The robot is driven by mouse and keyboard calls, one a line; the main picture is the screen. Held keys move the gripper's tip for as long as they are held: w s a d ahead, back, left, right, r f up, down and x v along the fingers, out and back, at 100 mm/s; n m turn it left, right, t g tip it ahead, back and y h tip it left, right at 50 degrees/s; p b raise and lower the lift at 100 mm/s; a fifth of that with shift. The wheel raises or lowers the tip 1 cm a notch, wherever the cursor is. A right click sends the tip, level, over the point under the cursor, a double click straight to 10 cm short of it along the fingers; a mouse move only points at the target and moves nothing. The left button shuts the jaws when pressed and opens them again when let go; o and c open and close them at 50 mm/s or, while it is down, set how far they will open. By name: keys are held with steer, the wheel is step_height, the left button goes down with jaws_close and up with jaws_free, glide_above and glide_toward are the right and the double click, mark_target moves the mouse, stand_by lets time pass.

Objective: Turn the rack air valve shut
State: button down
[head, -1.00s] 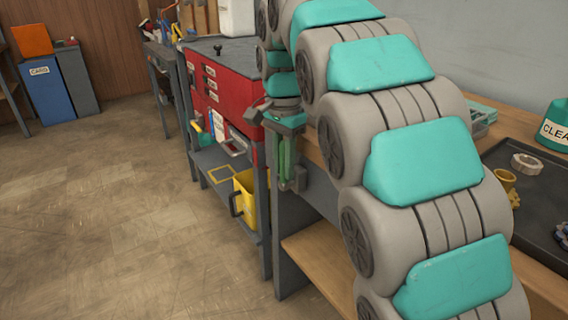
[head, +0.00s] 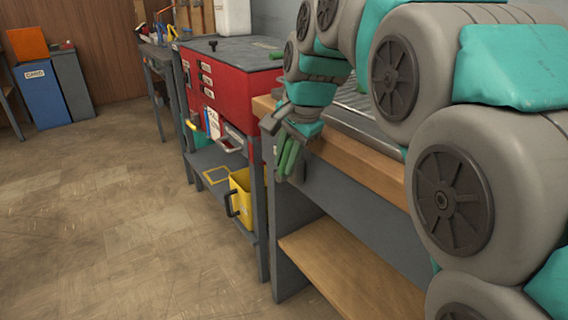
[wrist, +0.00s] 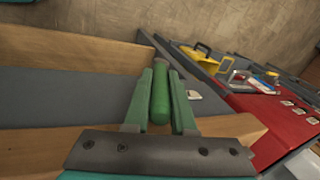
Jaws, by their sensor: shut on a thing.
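My gripper (head: 288,152) hangs at the front edge of the workbench, fingers pointing down and tilted. In the wrist view its two green fingers (wrist: 160,105) are shut on a rounded green handle (wrist: 160,95). The handle lies lengthwise between the fingers. I cannot tell whether the handle is part of a valve or a loose tool. I cannot make out a rack air valve for certain in either view.
A wooden workbench (head: 375,165) with a lower shelf (head: 345,270) stands under my arm. A red drawer cabinet (head: 235,85) stands beyond it, with a yellow bin (head: 240,192) below. A blue bin (head: 46,97) stands far left. The floor at left is clear.

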steer(key=shift+s, duration=0.1)
stand_by(0.3)
steer(key=c, duration=0.8)
jaws_free()
steer(key=shift+o, duration=0.2)
steer(key=shift+d+r, duration=0.1)
steer(key=v, duration=0.7)
steer(key=shift+s+r, duration=0.15)
steer(key=shift+s, duration=0.1)
